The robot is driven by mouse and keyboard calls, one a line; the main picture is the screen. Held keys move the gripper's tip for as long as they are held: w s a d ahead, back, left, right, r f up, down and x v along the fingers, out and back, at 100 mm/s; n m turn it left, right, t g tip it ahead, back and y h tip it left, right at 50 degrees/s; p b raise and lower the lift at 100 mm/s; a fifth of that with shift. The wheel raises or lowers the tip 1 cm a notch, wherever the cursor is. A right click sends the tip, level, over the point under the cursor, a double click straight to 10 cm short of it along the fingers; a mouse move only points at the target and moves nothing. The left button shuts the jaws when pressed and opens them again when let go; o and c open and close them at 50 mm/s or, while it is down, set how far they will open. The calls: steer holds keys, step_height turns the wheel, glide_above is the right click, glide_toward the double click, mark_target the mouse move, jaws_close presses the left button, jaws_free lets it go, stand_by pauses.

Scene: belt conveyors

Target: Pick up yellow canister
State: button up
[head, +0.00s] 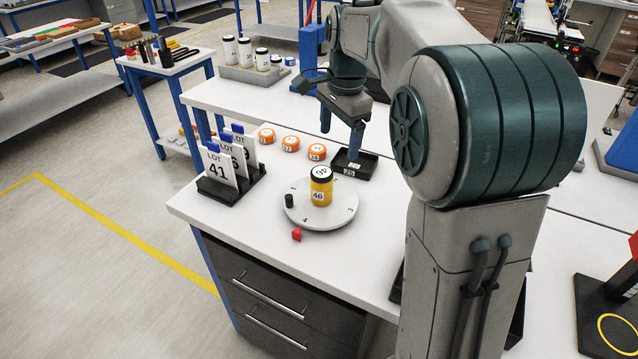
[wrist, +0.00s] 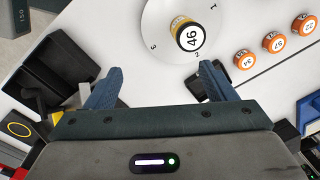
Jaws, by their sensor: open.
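The yellow canister (head: 321,190) stands upright on a round pale turntable (head: 341,211). It has a black band near the top, a white lid and the number 46. In the wrist view the canister (wrist: 182,30) is ahead of my gripper (wrist: 158,78), between the lines of the two fingers and a little right of the middle. The fingers are wide apart with nothing between them. In the head view my gripper (head: 342,135) hangs above the bench, behind the canister and apart from it.
A black card rack (head: 232,188) with LOT cards stands left of the turntable. A shallow black tray (head: 368,167) lies behind right. A black peg (head: 289,201) stands at the turntable's left; a red wedge (head: 296,234) lies in front.

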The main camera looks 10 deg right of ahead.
mark_target(322, 172)
steer(key=w+a+f+m+b, duration=0.1)
steer(key=w+a+f+m, duration=0.1)
steer(key=w+f+m, duration=0.35)
steer(key=shift+n+g, duration=0.4)
steer(key=shift+n, duration=0.35)
steer(key=f, duration=0.4)
steer(key=w+f, duration=0.1)
steer(key=f, duration=0.3)
steer(key=f+p, duration=0.1)
steer(key=f, duration=0.3)
steer(key=shift+w+a, duration=0.2)
steer(key=shift+w, duration=0.05)
steer(key=shift+r, duration=0.1)
steer(key=c, duration=1.3)
steer(key=shift+o, duration=0.2)
